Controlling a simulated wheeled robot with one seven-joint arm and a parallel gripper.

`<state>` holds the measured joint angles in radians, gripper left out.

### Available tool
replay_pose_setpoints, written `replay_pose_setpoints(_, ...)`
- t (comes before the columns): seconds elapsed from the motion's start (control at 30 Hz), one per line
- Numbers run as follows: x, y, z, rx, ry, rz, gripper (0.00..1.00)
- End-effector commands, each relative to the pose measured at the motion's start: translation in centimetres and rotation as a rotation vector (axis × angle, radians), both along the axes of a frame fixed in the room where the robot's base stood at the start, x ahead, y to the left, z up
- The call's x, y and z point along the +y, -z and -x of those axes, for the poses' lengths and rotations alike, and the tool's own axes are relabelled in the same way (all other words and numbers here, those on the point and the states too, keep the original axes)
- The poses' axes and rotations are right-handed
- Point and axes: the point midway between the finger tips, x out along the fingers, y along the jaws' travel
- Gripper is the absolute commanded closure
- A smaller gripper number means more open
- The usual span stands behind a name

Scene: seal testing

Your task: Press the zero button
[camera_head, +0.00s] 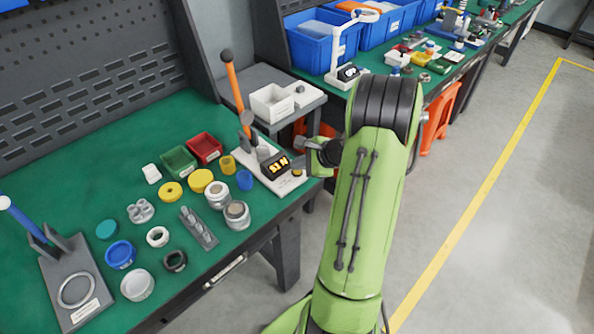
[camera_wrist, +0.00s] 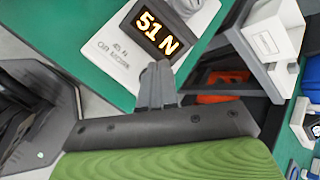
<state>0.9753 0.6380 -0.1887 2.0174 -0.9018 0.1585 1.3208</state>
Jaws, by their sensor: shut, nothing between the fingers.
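The white base of the press tester (camera_head: 284,184) stands at the right edge of the green bench. It carries a black display (camera_head: 278,167) with lit orange digits, which read 51 N in the wrist view (camera_wrist: 150,30). A small yellow-orange button (camera_head: 297,172) sits on the base just right of the display. I cannot make out this button in the wrist view. My gripper (camera_wrist: 157,72) is shut and empty, with its tips beside the display's lower edge. In the head view my gripper (camera_head: 304,145) is partly hidden, above and right of the display, apart from the button.
An orange lever (camera_head: 236,90) rises from the tester. A white bin (camera_head: 271,103) stands on a grey side table behind. Several rings, cups and small red and green bins (camera_head: 205,148) lie left of the tester. Open floor (camera_head: 500,240) lies to the right.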

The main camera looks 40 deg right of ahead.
Motion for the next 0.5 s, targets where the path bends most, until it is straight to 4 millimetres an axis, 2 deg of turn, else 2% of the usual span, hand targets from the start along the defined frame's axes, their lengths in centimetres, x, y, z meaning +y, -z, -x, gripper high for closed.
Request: replay_pose_setpoints(0.5,0.00,0.70,0.02,0.001,0.000,-0.001,1.00)
